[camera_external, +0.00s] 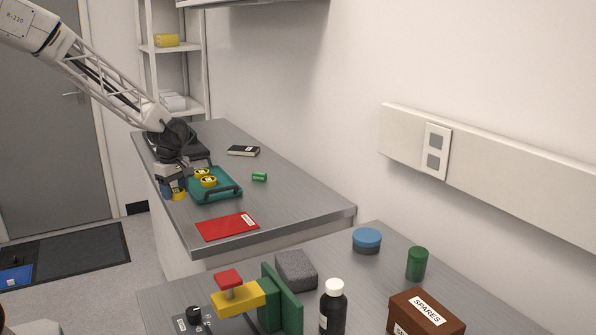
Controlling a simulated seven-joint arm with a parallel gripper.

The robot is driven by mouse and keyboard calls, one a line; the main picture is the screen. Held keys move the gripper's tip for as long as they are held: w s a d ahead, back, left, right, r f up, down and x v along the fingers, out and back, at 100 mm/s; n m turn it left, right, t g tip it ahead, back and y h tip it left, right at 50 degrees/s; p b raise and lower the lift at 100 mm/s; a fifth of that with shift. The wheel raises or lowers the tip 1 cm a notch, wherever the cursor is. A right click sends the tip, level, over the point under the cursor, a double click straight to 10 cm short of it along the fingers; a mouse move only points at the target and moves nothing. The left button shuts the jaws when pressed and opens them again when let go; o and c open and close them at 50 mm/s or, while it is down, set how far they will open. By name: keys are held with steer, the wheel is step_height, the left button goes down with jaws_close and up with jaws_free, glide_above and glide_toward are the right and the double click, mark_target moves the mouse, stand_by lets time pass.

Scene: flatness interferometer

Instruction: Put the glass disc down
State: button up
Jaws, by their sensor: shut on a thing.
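My gripper (173,187) is at the left edge of the far bench, just left of a teal tray (228,195). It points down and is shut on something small. A yellow piece (179,195) shows at the fingertips, low over the bench; it may be the glass disc or its rim, but it is too small and partly hidden to tell. I cannot tell whether it touches the bench. Two yellow round pieces with dark centres, one at the back (206,175) and one nearer (208,182), sit in the tray.
A red folder (227,226) lies in front of the tray. A green cylinder (259,177) and a dark book (243,151) lie to the right and behind. The near bench holds a yellow-and-green fixture (240,298), a bottle (333,308) and a spares box (426,315).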

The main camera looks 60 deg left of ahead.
steer(key=w+d, duration=0.3)
steer(key=w+d+r+m, duration=0.1)
steer(key=w+d, duration=0.2)
steer(key=w, duration=0.1)
steer(key=w+d+m, duration=0.1)
steer(key=w+d, duration=0.3)
steer(key=shift+d+r, duration=0.1)
steer(key=shift+r, duration=0.2)
steer(key=w+d+r+m, duration=0.1)
steer(key=w+d, duration=0.3)
steer(key=d, duration=0.3)
steer(key=w+d+m, duration=0.2)
steer(key=w+d, duration=0.3)
steer(key=d, duration=0.1)
step_height(320, 180, up, 2)
steer(key=m, duration=0.4)
glide_above(362, 292)
steer(key=shift+f, duration=0.1)
steer(key=shift+f, duration=2.35)
steer(key=shift+f, duration=2.5)
